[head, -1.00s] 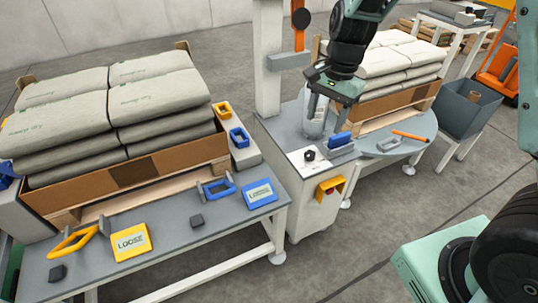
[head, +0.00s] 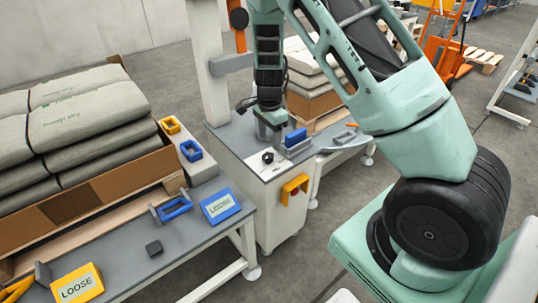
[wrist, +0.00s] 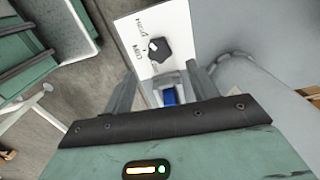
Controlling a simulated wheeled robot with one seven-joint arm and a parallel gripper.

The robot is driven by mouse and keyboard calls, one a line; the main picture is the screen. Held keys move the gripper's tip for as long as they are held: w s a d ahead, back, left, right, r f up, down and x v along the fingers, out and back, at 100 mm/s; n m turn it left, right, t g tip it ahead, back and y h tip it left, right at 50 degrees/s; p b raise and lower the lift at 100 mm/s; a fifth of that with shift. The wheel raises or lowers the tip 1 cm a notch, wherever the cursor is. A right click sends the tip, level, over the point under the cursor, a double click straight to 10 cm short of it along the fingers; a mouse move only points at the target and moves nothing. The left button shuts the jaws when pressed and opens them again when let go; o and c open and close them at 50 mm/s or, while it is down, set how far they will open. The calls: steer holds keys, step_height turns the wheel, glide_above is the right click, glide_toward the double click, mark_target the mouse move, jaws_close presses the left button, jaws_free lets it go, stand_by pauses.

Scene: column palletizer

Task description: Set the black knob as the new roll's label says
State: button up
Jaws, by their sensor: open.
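The black knob (head: 268,157) sits on the white plate on top of a grey cabinet. In the wrist view the knob (wrist: 158,50) has a white mark, and printed words that look like HIGH and MID stand to its left. My gripper (head: 270,130) is above the cabinet, just behind the knob in the head view. In the wrist view my gripper (wrist: 164,85) is open, with its fingers apart and the knob beyond their tips, apart from them. No roll label can be made out; the roll cannot be clearly told.
A blue-handled grey block (head: 296,138) stands right beside my gripper. A yellow-orange box (head: 294,189) sticks out from the cabinet front. Yellow (head: 78,285) and blue (head: 220,206) plaques lie on the left table; the yellow reads LOOSE.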

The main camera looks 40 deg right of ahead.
mark_target(270, 154)
step_height(270, 154, down, 7)
steer(key=shift+r+b, duration=0.15)
steer(key=shift+b, duration=0.4)
steer(key=c, duration=1)
